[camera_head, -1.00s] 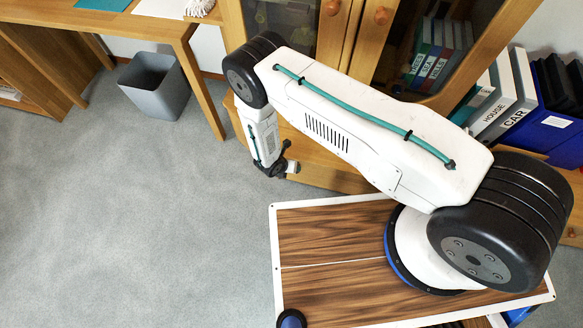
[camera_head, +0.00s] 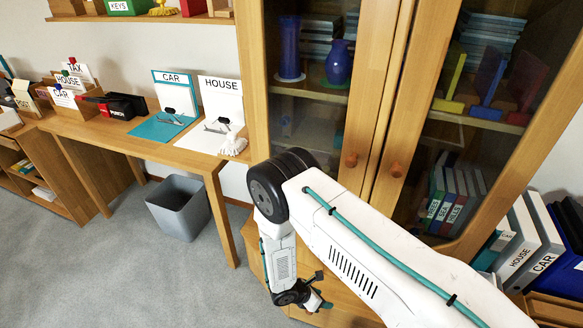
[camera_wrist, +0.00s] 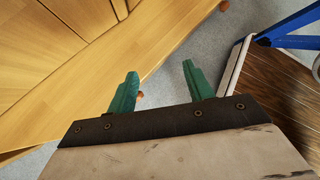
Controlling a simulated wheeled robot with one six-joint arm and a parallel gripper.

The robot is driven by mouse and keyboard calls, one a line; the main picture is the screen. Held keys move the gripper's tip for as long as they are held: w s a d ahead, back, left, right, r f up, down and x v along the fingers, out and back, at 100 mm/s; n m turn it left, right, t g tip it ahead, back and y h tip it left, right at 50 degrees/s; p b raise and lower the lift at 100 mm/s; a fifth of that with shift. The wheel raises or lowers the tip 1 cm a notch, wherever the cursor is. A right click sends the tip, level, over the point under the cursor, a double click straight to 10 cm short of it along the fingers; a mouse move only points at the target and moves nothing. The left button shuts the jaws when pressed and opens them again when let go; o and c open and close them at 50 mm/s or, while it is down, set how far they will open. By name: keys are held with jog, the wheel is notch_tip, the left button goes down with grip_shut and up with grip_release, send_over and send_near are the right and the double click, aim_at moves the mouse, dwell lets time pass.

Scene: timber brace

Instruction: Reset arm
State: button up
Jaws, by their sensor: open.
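My white arm with a teal cable reaches across the lower middle of the head view, its forearm hanging down in front of the wooden cabinet (camera_head: 372,120). My gripper (camera_head: 320,300) is at the end, low in front of the cabinet's base. In the wrist view my gripper (camera_wrist: 160,88) shows two green fingers spread apart, with nothing between them. Beyond the fingers are the cabinet's light wood (camera_wrist: 110,75) and grey floor.
A desk (camera_head: 125,135) at the left holds a CAR card (camera_head: 173,90), a HOUSE card (camera_head: 221,100) and labelled boxes. A grey bin (camera_head: 178,207) stands under it. Binders (camera_head: 530,240) stand at the right. Open carpet (camera_head: 120,270) lies at the lower left.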

jog(key=d+r+m+g, duration=0.2)
jog(key=d+r+m, duration=0.35)
jog(key=r, duration=1.25)
jog(key=d+r+m+g, duration=0.25)
jog(key=r+m, duration=0.55)
jog(key=r, duration=1)
jog(key=s+d+r+m+t+y, duration=0.1)
jog(key=s+d+r+m+y, duration=0.1)
jog(key=s+r+m, duration=0.2)
jog(key=s+d+r+m+t+y, duration=0.1)
jog(key=s+d+r+m+y, duration=0.2)
jog(key=s+r, duration=0.6)
jog(key=s+d+r+m+t+y, duration=0.1)
jog(key=s+r+m, duration=0.4)
jog(key=r, duration=1.1)
jog(key=shift+s+d+y, duration=0.9)
jog(key=shift+s+d, duration=0.25)
jog(key=shift+s, duration=0.2)
jog(key=shift+t, duration=0.25)
